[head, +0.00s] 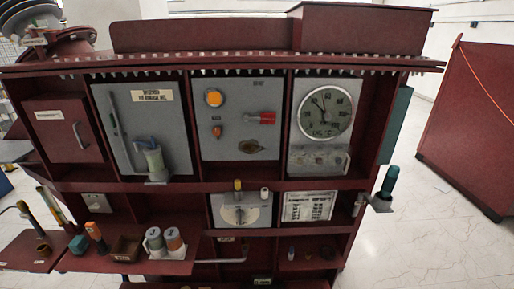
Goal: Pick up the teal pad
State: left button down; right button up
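A small teal block (79,244) sits on the dark red shelf (150,266) at the lower left, left of an orange-topped tool (96,236). A larger flat teal panel (396,125) is on the right side of the dark red cabinet (240,187). I cannot tell for certain which of these two is the teal pad. Neither of my grippers shows in the head view.
A small dark red box (125,248) and two grey cylinders (155,243) stand right of the small block. A teal-handled tool (389,182) stands in a bracket at the cabinet's right. Open floor (420,240) lies right of the cabinet, before another red cabinet (470,130).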

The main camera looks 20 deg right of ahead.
aim_at(79, 244)
jog(key=i+j+z, duration=0.25)
jog(key=j, duration=0.75)
jog(key=j+z, duration=0.25)
jog(key=j, duration=0.75)
jog(key=j+z, duration=0.25)
jog(key=j, duration=0.8)
jog(key=k+j+z, duration=0.1)
jog(key=j+z, duration=0.2)
jog(key=j, duration=0.75)
